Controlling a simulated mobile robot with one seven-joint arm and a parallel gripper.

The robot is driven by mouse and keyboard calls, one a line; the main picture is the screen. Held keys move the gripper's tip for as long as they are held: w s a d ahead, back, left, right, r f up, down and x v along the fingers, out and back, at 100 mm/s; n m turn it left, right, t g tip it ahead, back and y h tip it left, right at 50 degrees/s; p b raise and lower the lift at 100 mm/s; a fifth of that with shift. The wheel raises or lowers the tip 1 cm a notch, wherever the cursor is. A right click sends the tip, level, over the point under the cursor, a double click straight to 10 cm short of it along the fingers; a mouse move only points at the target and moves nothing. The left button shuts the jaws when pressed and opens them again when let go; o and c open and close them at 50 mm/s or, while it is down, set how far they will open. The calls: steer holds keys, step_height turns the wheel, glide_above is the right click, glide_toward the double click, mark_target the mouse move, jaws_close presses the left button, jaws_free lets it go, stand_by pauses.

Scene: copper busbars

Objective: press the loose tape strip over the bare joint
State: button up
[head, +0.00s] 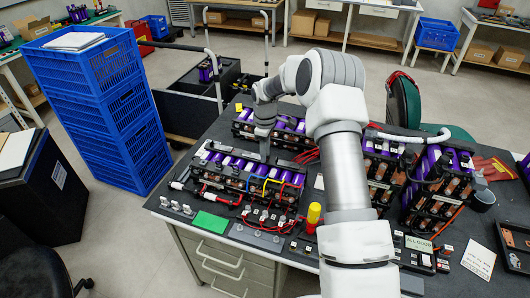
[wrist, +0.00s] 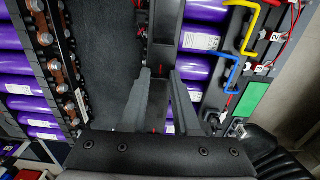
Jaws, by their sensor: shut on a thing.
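My gripper (head: 264,153) points down at the near battery module (head: 217,158) on the dark workbench. In the wrist view its two fingers (wrist: 161,84) stand a short way apart, with a dark, narrow piece (wrist: 158,100) between them. I take it to be shut on this piece; I cannot tell whether it is the tape strip. Purple cells (wrist: 195,70) lie beside and under the fingers. Copper busbars show along a neighbouring module (wrist: 70,75) at left in the wrist view. I cannot make out the bare joint; the fingers and palm may hide it.
Another module (head: 243,127) stands just behind, and more modules (head: 437,185) stand at right. A green card (head: 210,222) and a yellow-capped red tool (head: 313,214) are along the front. Blue crates (head: 92,85) stand left.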

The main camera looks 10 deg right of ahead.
steer(key=shift+s+f, duration=0.1)
steer(key=shift+f, duration=0.05)
steer(key=o, duration=0.9)
step_height(320, 180, up, 18)
steer(key=p, duration=0.1)
steer(key=shift+f, duration=0.25)
